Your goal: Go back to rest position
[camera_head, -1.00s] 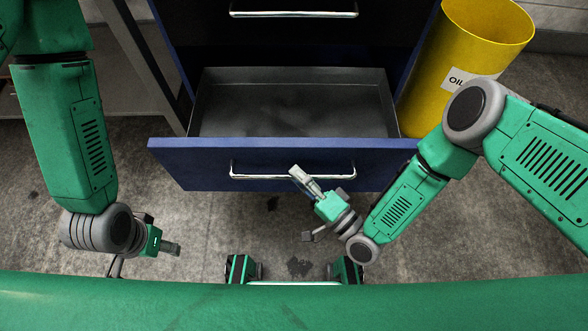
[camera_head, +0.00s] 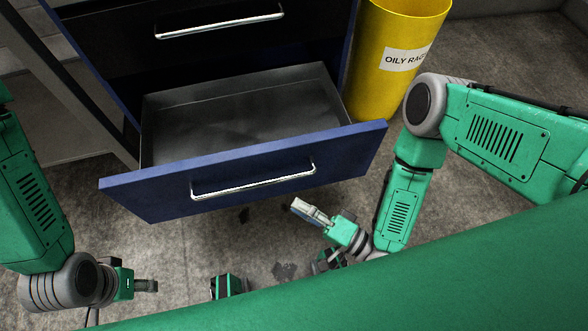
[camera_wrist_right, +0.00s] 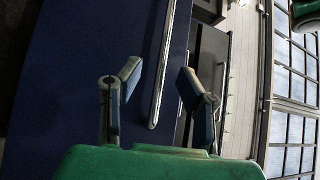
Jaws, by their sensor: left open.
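My right gripper (camera_head: 312,213) is in front of the open drawer, below the right end of its handle (camera_head: 254,182) in the head view, and apart from it. In the right wrist view its two fingers (camera_wrist_right: 160,78) are spread, with nothing held; the blue drawer front (camera_wrist_right: 75,80) and the handle show beyond them. My left gripper (camera_head: 145,286) is at the lower left in the head view, open and empty, over the floor. The left gripper's second finger is hard to make out.
The dark cabinet's grey drawer (camera_head: 240,115) is pulled out and empty. A yellow bin (camera_head: 385,85) labelled for oily rags stands right of the cabinet. A grey bench (camera_head: 65,115) is at the left.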

